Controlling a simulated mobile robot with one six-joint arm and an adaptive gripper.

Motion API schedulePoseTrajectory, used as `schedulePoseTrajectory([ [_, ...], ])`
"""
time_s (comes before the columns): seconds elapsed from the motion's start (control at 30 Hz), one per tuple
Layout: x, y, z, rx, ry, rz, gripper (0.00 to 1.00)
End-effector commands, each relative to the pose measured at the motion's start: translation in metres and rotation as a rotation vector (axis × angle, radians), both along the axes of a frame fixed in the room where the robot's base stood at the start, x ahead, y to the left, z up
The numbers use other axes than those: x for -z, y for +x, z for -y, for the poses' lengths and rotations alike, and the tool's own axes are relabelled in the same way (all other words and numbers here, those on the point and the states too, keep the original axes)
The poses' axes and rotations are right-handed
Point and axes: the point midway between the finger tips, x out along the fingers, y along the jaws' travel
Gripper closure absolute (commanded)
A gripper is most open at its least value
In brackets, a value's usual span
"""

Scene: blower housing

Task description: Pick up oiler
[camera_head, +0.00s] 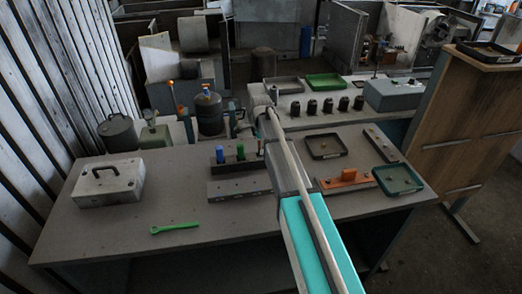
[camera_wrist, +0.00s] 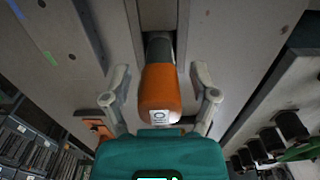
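In the wrist view an orange rounded body (camera_wrist: 160,92) with a dark grey end and a small white label stands between the fingers of my gripper (camera_wrist: 160,74); it appears to be the oiler. A gap shows on each side between it and the fingers, so my gripper is open around it and not touching. In the head view my arm reaches over the table to the right end of a dark rack (camera_head: 232,165). My gripper and the orange body are mostly hidden there behind the arm.
The rack also holds a blue piece (camera_head: 220,154) and a green piece (camera_head: 241,152). A drilled rail (camera_head: 238,188) lies in front. The table's front left holds a green wrench (camera_head: 175,227) and a white box (camera_head: 107,183).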

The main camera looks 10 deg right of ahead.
Motion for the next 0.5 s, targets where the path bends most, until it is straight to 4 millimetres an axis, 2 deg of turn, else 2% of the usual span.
schedulePoseTrajectory([
  [0.03,0.0,0.0,0.0001,0.0,0.0,0.0,0.43],
  [0.07,0.0,0.0,0.0001,0.0,0.0,0.0,0.49],
  [0.33,0.0,0.0001,0.0003,0.0,0.0,0.0,0.99],
  [0.5,0.0,0.0001,0.0004,0.0,0.0,0.0,1.0],
])
